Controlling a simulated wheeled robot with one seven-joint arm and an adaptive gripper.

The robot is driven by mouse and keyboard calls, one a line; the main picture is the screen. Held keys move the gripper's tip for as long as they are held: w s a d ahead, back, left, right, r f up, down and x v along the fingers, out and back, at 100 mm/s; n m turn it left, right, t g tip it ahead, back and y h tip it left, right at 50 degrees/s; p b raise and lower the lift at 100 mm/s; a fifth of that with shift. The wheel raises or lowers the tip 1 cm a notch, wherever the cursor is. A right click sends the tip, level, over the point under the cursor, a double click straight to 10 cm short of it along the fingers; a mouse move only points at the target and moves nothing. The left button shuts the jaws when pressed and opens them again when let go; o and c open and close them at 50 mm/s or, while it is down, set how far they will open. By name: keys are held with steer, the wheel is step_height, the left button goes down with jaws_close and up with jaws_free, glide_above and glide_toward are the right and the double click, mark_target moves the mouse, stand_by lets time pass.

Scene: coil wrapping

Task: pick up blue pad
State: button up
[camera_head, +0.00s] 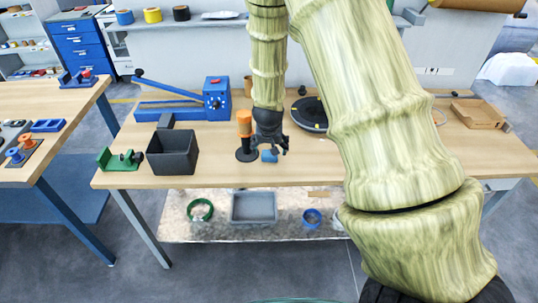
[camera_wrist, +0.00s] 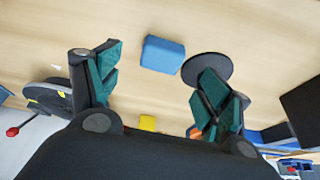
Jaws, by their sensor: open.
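The blue pad (camera_wrist: 162,54) is a small block lying on the wooden table (camera_head: 205,178). In the head view the blue pad (camera_head: 270,156) shows just below my gripper (camera_head: 272,147), close to the table's front edge. In the wrist view my gripper (camera_wrist: 162,85) is open, with a green-padded finger on each side. The pad lies beyond the fingertips, roughly between their lines, and nothing is held. Whether the fingertips touch the table cannot be told.
An orange-topped post on a black round base (camera_head: 246,155) stands just left of my gripper. A black bin (camera_head: 172,153), a green clamp (camera_head: 120,159) and a blue machine (camera_head: 216,100) are farther left. A black disc (camera_head: 310,113) lies behind right. A yellow block (camera_wrist: 147,122) shows between the fingers.

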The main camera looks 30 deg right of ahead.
mark_target(270, 153)
steer(key=shift+p+x, duration=1.35)
steer(key=shift+x, duration=1.65)
steer(key=shift+w, duration=0.1)
steer(key=shift+r, duration=0.1)
steer(key=c, duration=0.9)
